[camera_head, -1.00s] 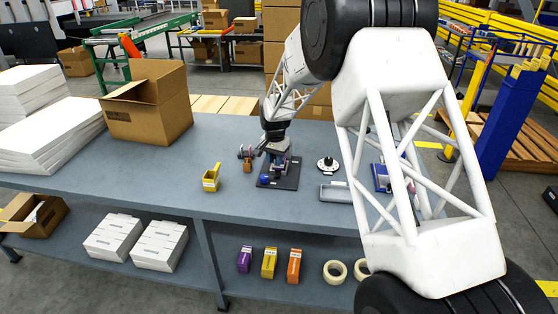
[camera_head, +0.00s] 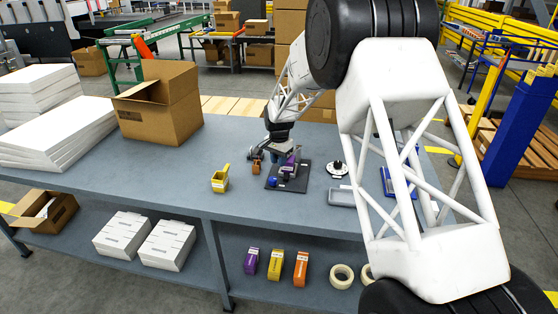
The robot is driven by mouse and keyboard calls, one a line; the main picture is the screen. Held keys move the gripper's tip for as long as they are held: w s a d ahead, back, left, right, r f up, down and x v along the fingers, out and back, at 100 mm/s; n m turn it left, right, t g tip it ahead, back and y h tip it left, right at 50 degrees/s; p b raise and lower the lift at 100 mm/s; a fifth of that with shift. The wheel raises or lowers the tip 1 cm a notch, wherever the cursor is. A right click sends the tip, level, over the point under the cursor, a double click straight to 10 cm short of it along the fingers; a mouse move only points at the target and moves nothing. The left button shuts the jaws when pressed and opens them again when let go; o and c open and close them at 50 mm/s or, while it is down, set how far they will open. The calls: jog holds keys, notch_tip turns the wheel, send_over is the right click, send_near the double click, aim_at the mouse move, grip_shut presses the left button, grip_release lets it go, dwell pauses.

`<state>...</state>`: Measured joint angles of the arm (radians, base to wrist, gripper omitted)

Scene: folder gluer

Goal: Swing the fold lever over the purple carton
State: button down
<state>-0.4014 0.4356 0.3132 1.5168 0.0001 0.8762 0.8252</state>
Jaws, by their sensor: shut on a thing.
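The dark base plate (camera_head: 301,181) of the folding fixture lies on the grey workbench. The purple carton (camera_head: 291,169) shows as a small patch of purple above it, partly hidden by my gripper. My gripper (camera_head: 284,160) reaches down from behind, low over the rear of the plate. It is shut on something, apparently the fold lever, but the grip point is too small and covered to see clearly. A blue ball-shaped part (camera_head: 272,182) sits at the plate's front left, slightly apart from my fingers.
A small orange-brown object (camera_head: 256,167) is close on the left. A round black-and-white part (camera_head: 337,168) and a grey tray (camera_head: 341,197) are on the right.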

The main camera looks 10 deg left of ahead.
jog(key=shift+r, duration=0.1)
jog(key=c, duration=1)
grip_release()
jog(key=shift+o, duration=0.2)
jog(key=shift+r, duration=3.85)
jog(key=shift+d+r, duration=0.1)
